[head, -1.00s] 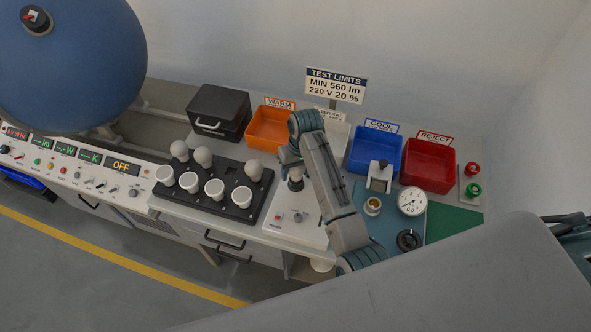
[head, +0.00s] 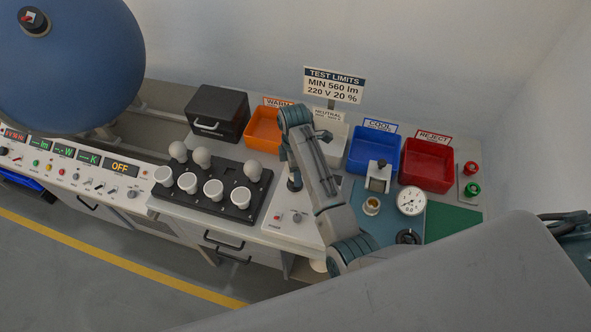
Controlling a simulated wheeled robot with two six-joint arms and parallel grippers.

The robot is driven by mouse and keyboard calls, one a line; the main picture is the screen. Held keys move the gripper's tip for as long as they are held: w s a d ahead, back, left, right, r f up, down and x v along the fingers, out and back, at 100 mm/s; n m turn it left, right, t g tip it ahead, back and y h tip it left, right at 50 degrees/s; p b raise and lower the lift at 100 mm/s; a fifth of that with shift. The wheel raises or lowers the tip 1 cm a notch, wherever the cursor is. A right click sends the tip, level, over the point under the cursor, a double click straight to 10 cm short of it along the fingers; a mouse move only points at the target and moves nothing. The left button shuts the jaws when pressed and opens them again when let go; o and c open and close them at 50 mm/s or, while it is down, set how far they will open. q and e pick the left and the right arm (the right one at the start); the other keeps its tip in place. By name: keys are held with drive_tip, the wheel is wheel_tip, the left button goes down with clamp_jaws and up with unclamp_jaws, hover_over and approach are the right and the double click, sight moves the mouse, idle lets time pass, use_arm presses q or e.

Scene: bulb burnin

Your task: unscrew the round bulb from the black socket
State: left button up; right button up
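My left arm reaches over the bench, and its gripper (head: 293,178) points down over the white fixture plate (head: 284,222). A small dark shape sits at the fingertips, where the black socket appears to be. The arm hides most of it, and I cannot make out a round bulb there or whether the fingers touch anything. The fingers are too small to judge. My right gripper is out of view. A black rack (head: 207,205) left of the plate holds round bulbs (head: 253,170) at the back and flat-faced lamps (head: 213,190) along the front.
Behind the arm stand a black case (head: 216,113), an orange bin (head: 262,130), a white bin (head: 335,150), a blue bin (head: 373,150) and a red bin (head: 427,165). A big blue sphere (head: 65,60) fills the upper left.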

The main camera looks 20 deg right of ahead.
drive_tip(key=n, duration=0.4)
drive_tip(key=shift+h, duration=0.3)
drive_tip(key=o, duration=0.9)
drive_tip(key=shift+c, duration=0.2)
